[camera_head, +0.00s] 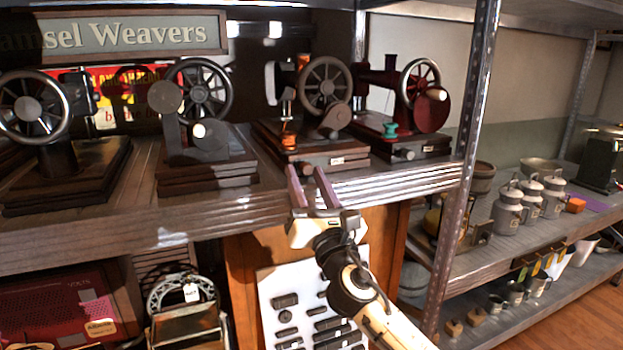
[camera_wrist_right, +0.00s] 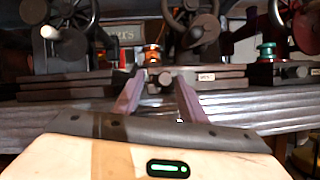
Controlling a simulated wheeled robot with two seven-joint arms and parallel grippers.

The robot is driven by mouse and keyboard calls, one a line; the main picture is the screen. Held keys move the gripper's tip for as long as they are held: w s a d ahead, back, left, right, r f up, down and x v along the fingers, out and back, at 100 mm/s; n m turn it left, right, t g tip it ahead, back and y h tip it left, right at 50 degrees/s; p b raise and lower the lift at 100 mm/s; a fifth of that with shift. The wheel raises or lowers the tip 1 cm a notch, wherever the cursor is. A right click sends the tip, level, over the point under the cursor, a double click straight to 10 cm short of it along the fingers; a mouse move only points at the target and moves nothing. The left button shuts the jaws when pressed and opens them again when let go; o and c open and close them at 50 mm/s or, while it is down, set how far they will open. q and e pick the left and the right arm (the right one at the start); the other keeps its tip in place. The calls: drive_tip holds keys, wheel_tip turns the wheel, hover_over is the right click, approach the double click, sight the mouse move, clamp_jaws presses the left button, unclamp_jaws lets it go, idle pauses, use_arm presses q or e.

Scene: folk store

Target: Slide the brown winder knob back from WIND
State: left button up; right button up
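A dark sewing machine (camera_head: 324,88) with an orange thread spool (camera_head: 289,134) stands on the upper shelf. The front edge of its wooden base carries a small pale label (camera_head: 337,161), too small to read. A small dark knob (camera_wrist_right: 165,78) sits at this base's front in the right wrist view, between the fingertips; I take it for the winder knob, its brown colour unclear. My right gripper (camera_head: 306,170) is open, its two purplish fingers pointing at the base front. It also shows in the right wrist view (camera_wrist_right: 159,80). Contact with the knob cannot be told. My left gripper is out of view.
A red machine (camera_head: 378,92) with a green spool stands to the right, two dark machines to the left. The shelf's front edge (camera_head: 200,212) lies just below the bases. A metal post (camera_head: 468,150) rises at right. Grey cans (camera_head: 508,208) stand beyond it.

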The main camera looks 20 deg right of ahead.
drive_tip(key=shift+d, duration=0.15)
drive_tip(key=shift+s+f, duration=0.25)
drive_tip(key=shift+s, duration=0.2)
drive_tip(key=b+v, duration=0.1)
drive_tip(key=v, duration=0.8)
drive_tip(key=shift+s+b, duration=0.2)
drive_tip(key=shift+b, duration=0.1)
drive_tip(key=shift+f, duration=0.1)
